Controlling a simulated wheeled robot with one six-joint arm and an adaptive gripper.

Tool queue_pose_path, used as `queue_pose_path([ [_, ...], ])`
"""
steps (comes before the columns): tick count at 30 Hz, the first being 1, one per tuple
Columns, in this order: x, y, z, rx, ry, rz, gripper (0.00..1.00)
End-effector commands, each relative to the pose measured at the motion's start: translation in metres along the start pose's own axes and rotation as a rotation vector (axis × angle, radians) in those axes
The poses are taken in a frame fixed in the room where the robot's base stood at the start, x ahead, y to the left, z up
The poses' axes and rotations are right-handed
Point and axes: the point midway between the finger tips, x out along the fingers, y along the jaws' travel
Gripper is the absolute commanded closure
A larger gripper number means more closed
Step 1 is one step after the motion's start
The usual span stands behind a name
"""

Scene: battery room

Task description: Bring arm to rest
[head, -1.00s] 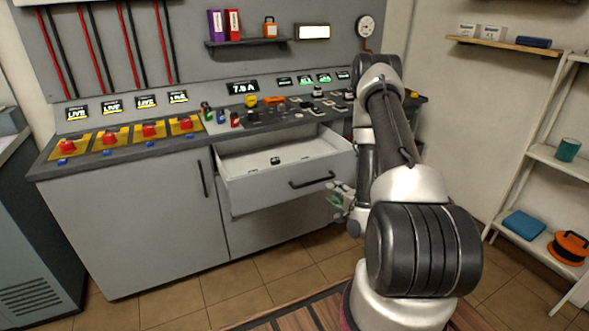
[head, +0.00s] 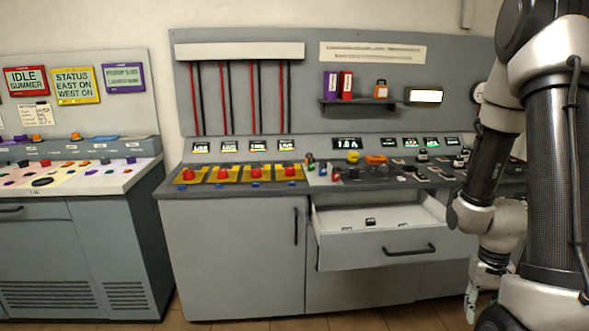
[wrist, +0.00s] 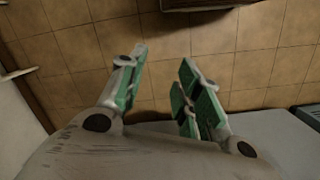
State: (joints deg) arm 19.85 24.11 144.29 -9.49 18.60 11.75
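My arm is at the right edge of the head view, bent with its end hanging low. My gripper (head: 471,303) points down in front of the cabinet, to the right of the open drawer (head: 365,251). In the wrist view my gripper (wrist: 163,58) has its green-padded fingers apart, with only floor tiles between them. It holds nothing.
The open drawer juts out of the grey cabinet (head: 235,255) and has small items in it. Red knobs on yellow plates (head: 256,173) line the worktop. A second console (head: 75,245) stands at the left. Tiled floor (wrist: 80,55) lies below my gripper.

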Motion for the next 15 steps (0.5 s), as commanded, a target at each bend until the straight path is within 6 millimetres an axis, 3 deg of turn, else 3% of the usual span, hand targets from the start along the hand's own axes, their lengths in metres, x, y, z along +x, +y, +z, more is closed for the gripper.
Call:
queue_pose_path([
  [1, -0.029, -0.003, 0.009, -0.038, -0.006, 0.01, 0.66],
  [6, -0.11, -0.015, 0.053, -0.147, -0.032, 0.014, 0.66],
  [12, -0.186, -0.033, 0.1, -0.239, 0.055, -0.018, 0.66],
  [15, -0.217, -0.043, 0.114, -0.269, 0.166, -0.044, 0.66],
])
